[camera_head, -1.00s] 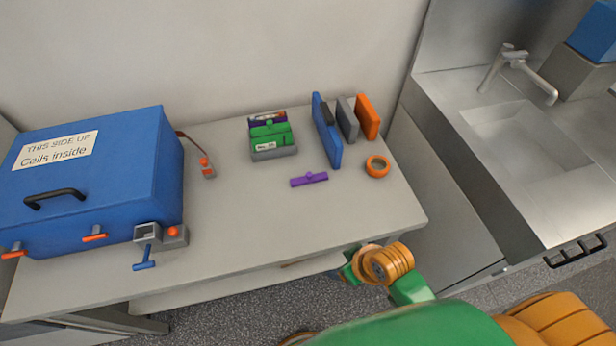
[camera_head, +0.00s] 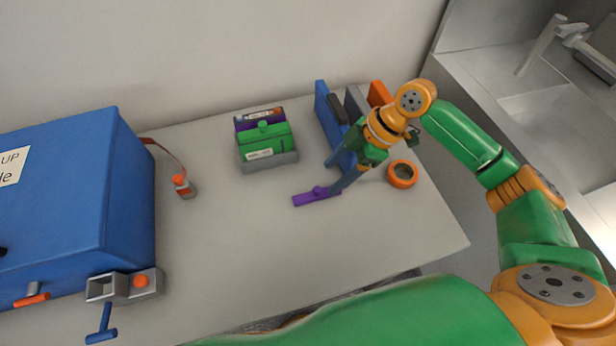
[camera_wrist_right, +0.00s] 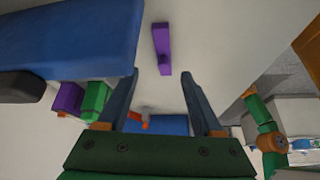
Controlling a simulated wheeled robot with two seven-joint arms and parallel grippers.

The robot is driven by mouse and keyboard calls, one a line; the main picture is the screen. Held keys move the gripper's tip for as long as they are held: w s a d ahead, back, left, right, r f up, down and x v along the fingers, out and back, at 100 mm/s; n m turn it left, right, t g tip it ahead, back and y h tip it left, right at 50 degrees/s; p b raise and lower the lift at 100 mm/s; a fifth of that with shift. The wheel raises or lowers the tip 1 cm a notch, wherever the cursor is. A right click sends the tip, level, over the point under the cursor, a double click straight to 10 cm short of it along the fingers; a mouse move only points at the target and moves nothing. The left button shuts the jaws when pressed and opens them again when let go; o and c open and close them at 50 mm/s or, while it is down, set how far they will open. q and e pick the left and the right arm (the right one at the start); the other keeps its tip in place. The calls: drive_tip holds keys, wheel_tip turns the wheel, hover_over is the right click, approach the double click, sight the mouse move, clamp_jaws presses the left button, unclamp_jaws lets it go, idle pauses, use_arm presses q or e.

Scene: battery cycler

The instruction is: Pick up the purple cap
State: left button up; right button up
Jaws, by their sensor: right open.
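The purple cap (camera_head: 312,197) is a flat bar with a small raised knob, lying on the grey table in front of the upright panels. It also shows in the right wrist view (camera_wrist_right: 162,45), pointing lengthwise away from the gripper. My right gripper (camera_head: 334,175) is open and empty, at the right end of the cap. In the right wrist view its two fingers (camera_wrist_right: 161,76) stand apart, one on each side of the cap's near end. I cannot tell whether either finger touches it. My left gripper is not in view.
Blue, grey and orange panels (camera_head: 322,100) stand close behind my right gripper. An orange ring (camera_head: 402,174) lies to its right. A green block in a grey holder (camera_head: 268,162) stands behind left. A big blue box (camera_head: 70,200) fills the left. The table's middle is clear.

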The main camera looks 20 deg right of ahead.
sight(318, 190)
drive_tip(key=shift+w+f, duration=0.3)
drive_tip(key=shift+w, duration=0.25)
drive_tip(key=shift+s+a+f, duration=0.1)
drive_tip(key=shift+s+a, duration=0.05)
drive_tip(key=shift+s, duration=0.05)
drive_tip(key=shift+s+a+f+p, duration=0.7)
drive_tip(key=shift+s+a+p, duration=0.05)
drive_tip(key=shift+s+a, duration=0.2)
drive_tip(key=x, duration=0.3)
drive_tip(key=shift+w+f, duration=0.1)
drive_tip(key=shift+w, duration=0.05)
drive_tip(key=shift+w+a+f, duration=0.1)
drive_tip(key=shift+w+f, duration=0.2)
drive_tip(key=shift+f, duration=0.05)
drive_tip(key=shift+s+r, duration=0.15)
drive_tip(key=shift+s, duration=0.05)
drive_tip(key=c, duration=0.7)
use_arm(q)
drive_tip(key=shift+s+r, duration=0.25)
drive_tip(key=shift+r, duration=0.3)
use_arm(e)
clamp_jaws()
